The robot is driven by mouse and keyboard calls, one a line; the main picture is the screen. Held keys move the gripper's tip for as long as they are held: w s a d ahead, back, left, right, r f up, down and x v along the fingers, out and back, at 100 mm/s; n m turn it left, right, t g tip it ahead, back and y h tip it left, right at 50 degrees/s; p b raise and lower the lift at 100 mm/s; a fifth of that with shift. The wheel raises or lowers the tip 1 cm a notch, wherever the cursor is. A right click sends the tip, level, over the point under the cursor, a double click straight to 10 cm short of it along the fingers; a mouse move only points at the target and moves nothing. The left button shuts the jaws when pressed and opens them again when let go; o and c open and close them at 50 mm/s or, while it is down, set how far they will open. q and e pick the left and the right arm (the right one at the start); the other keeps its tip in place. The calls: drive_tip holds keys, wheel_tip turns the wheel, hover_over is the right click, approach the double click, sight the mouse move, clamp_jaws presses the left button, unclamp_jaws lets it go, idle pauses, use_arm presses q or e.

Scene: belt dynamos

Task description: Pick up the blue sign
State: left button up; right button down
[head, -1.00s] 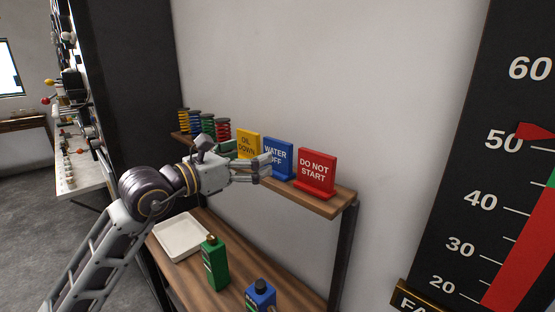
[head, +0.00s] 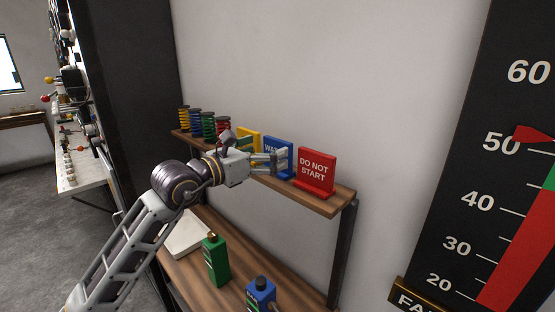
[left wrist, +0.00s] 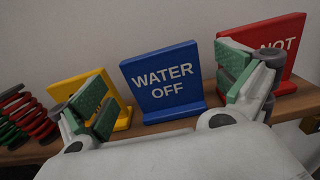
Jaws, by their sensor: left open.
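The blue sign (left wrist: 162,78), lettered "WATER OFF", stands upright on the upper wooden shelf, between the yellow sign and the red sign. In the head view the blue sign (head: 285,147) is partly hidden by my left gripper (head: 277,160). In the left wrist view my left gripper (left wrist: 168,97) is open, one green-padded finger to each side of the blue sign, with nothing held. The left finger overlaps the yellow sign in that view, and the right finger overlaps the red sign. I cannot tell whether the fingers touch anything. My right gripper is not in view.
The yellow sign (left wrist: 112,97) and red "DO NOT START" sign (head: 316,170) stand close on either side. Several coloured springs (head: 208,124) stand at the shelf's left end.

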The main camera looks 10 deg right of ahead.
sight(275, 144)
use_arm(q)
drive_tip(key=p+x, duration=0.1)
drive_tip(key=x, duration=0.1)
drive_tip(key=shift+w+d+f, duration=0.15)
drive_tip(key=shift+w+d, duration=0.05)
drive_tip(key=shift+d, duration=0.15)
drive_tip(key=shift+w+d, duration=0.25)
drive_tip(key=shift+d, duration=0.05)
drive_tip(key=shift+w+d, duration=0.2)
drive_tip(key=shift+d, duration=0.1)
drive_tip(key=shift+f, duration=0.1)
drive_tip(key=shift+c, duration=0.4)
drive_tip(key=c, duration=0.9)
drive_tip(key=shift+r, duration=0.7)
wheel_tip(275, 144, up, 7)
drive_tip(key=shift+b, duration=0.45)
drive_tip(key=shift+r, duration=0.85)
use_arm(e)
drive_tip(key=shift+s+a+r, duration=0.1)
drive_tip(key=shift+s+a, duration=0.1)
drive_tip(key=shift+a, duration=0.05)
